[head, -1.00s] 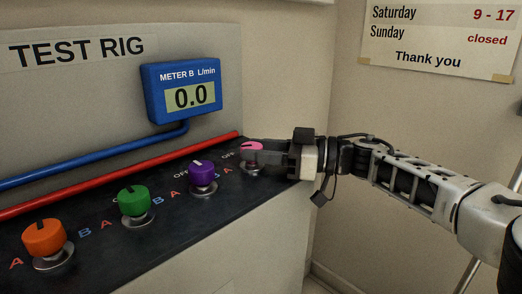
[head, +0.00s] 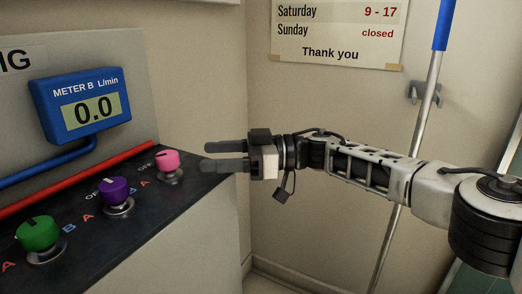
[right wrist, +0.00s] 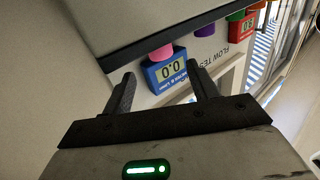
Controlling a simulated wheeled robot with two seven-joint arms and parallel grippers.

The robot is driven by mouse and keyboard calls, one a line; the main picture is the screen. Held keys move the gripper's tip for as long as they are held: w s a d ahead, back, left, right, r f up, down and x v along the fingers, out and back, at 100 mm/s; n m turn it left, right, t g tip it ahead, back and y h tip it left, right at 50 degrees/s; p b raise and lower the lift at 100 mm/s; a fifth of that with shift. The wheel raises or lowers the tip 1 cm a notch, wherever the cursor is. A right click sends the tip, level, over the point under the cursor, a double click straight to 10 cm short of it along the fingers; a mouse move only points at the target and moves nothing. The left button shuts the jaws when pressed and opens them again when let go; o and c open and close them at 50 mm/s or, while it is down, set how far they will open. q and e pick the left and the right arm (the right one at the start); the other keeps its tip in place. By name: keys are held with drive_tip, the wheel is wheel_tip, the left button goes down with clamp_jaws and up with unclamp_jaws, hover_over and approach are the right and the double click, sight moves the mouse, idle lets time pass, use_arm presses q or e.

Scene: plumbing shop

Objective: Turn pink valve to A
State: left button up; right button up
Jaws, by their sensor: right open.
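The pink valve (head: 168,160) is a knob on a metal base at the right end of the rig's dark sloping panel. OFF is printed at its upper left and a red A at its lower left. A small dark mark shows on its top left, towards OFF, but its exact direction is hard to tell. My right gripper (head: 206,156) is open and empty, to the right of the knob and apart from it, fingers pointing at it. In the right wrist view the pink valve (right wrist: 160,53) lies beyond and between the open fingertips (right wrist: 162,78). My left gripper is out of view.
The purple valve (head: 115,190) and green valve (head: 38,233) stand left along the panel. A red pipe (head: 80,180) runs behind them. The blue meter (head: 90,105) reads 0.0. A blue-handled pole (head: 420,125) leans at right.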

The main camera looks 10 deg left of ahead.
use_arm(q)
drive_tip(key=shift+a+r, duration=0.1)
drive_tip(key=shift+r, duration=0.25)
use_arm(e)
drive_tip(key=v, duration=0.8)
drive_tip(key=shift+d, duration=0.2)
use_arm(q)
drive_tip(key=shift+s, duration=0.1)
